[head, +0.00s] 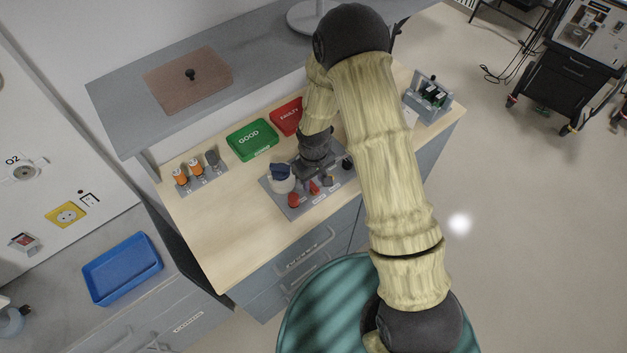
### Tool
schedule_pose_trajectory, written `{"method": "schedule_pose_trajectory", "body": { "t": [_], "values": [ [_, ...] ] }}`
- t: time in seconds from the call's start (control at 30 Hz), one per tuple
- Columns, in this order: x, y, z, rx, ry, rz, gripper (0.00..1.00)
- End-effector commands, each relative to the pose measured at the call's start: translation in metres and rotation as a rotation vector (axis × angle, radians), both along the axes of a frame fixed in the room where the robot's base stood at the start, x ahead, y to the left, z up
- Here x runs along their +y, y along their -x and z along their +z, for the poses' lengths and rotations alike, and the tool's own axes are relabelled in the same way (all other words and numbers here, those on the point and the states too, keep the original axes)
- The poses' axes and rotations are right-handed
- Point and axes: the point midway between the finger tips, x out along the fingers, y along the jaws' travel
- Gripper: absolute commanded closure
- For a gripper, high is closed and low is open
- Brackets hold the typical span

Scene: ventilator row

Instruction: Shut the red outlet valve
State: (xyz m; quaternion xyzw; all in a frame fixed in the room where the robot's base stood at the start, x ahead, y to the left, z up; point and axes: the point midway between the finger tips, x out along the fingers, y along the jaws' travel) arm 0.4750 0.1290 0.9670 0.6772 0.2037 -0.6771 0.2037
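A grey panel (279,206) lies near the front edge of the wooden worktop and carries small fittings. A red round part (294,200) sits at its front left, and a smaller red part (314,187) stands just right of it. I cannot tell which of these is the outlet valve's handle. My gripper (312,178) reaches down over the middle of the panel, close to the smaller red part. Whether it touches that part is unclear. My wrist and the small size hide the fingers' opening.
A white part with a dark blue top (281,174) stands at the panel's left, close to my gripper. Behind are a green GOOD tray (251,140) and a red FAULTY tray (287,116). A holder with orange-topped items (196,168) stands left. A grey rack (428,97) stands right.

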Motion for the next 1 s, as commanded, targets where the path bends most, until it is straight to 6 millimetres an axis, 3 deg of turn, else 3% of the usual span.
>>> {"method": "schedule_pose_trajectory", "body": {
  "t": [0.2,0.5,0.7,1.0],
  "values": [
    [0.0,0.001,-0.017,0.002,0.001,0.001,0.64],
    [0.0,0.0,-0.02,0.0,0.0,0.001,0.64],
    [0.0,0.0,-0.019,0.0,0.0,0.0,1.0],
    [0.0,0.0,-0.02,0.0,0.0,-0.012,1.0]
  ]
}}
